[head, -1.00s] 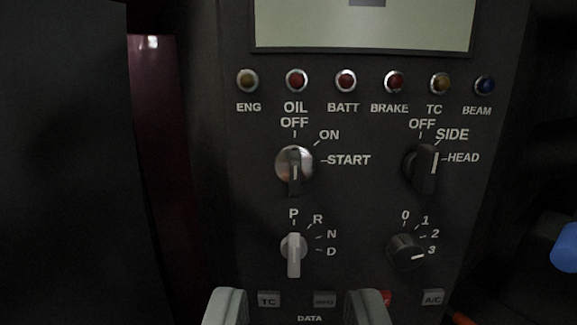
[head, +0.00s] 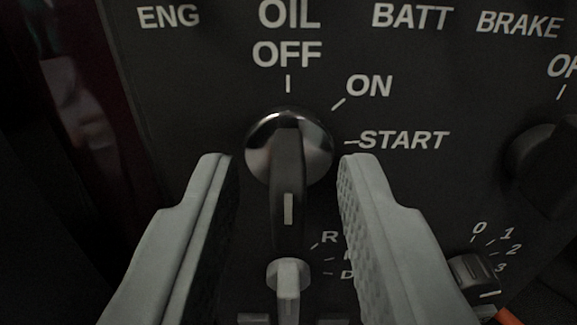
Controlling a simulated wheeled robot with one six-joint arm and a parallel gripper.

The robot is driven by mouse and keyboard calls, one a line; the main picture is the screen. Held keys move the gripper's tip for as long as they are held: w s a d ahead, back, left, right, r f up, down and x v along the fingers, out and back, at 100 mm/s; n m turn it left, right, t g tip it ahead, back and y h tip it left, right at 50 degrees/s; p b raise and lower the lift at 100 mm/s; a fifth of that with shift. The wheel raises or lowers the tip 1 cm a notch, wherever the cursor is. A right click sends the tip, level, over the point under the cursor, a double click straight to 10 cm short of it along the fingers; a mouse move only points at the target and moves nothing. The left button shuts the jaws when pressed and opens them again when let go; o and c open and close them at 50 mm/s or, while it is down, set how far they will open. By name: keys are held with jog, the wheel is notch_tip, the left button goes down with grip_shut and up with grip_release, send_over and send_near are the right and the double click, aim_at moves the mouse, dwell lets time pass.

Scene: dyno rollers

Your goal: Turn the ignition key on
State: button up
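The ignition key (head: 288,190) has a dark grip with a white line and sits in a round silver lock (head: 258,150) on the dark panel. Its grip stands upright in the picture, in line with the OFF mark (head: 288,83) above it. The ON mark (head: 340,103) and the START mark (head: 350,142) are to its right. My gripper (head: 286,165) is open, with one grey finger on each side of the key. Gaps show between both fingers and the key.
The light grey P-R-N-D selector (head: 289,281) sits just below the key, between my fingers. A dark light switch (head: 546,165) is at the right edge, and a numbered knob (head: 473,277) is at the lower right, beside my right finger.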

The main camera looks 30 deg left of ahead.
grip_shut()
jog(key=shift+m, duration=0.4)
jog(key=m, duration=0.3)
jog(key=shift+d+m, duration=0.1)
jog(key=shift+m, duration=0.2)
jog(key=shift+w+m, duration=0.1)
jog(key=shift+m, duration=2.1)
jog(key=shift+f, duration=0.1)
grip_release()
